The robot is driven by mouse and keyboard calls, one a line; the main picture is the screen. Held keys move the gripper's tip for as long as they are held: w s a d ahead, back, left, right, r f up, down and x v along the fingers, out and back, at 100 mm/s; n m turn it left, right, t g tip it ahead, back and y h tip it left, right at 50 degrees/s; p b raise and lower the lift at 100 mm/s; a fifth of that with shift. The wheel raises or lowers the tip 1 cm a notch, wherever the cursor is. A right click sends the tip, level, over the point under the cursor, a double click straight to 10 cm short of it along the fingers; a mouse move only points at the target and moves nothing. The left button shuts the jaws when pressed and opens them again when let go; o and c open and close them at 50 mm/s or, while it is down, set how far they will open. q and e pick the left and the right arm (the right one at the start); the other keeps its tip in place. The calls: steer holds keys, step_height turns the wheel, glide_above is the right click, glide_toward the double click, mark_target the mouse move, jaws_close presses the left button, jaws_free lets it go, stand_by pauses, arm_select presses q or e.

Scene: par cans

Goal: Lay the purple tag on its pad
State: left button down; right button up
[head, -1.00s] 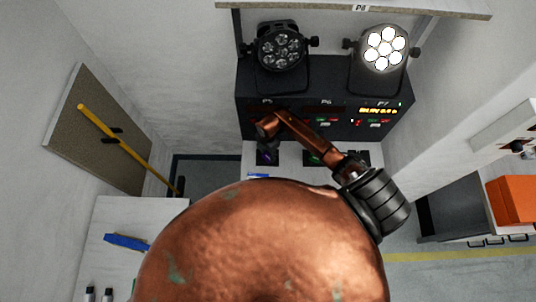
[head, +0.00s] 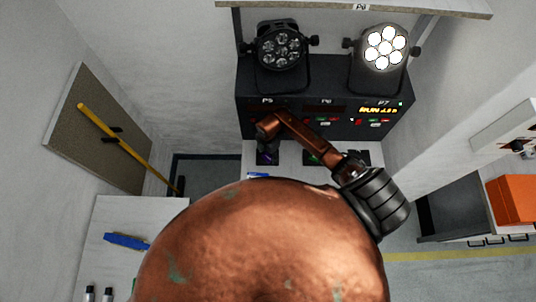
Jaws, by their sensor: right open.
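A small dark square with a purple patch (head: 267,157) lies on the white ledge below the panel label P5. It is too small to tell whether the purple is the tag, its pad or both. My right gripper (head: 268,124) is in front of the panel in the picture, just above the purple patch. It is open, and I see nothing held in it. Its fingertips are small and hard to make out. My copper-coloured arm hides much of the ledge's front. My left gripper is not in view.
A black panel (head: 345,137) with displays and buttons carries two lamps, the unlit left one (head: 280,49) and the lit right one (head: 384,49). A green-marked square (head: 313,158) lies right of the purple patch. A blue object (head: 127,242) lies on the left table. An orange box (head: 512,199) stands right.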

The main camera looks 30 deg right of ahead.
mark_target(268, 156)
step_height(268, 156, up, 12)
steer(key=b, duration=0.1)
steer(key=shift+r, duration=0.15)
steer(key=shift+a, duration=0.15)
stand_by(0.7)
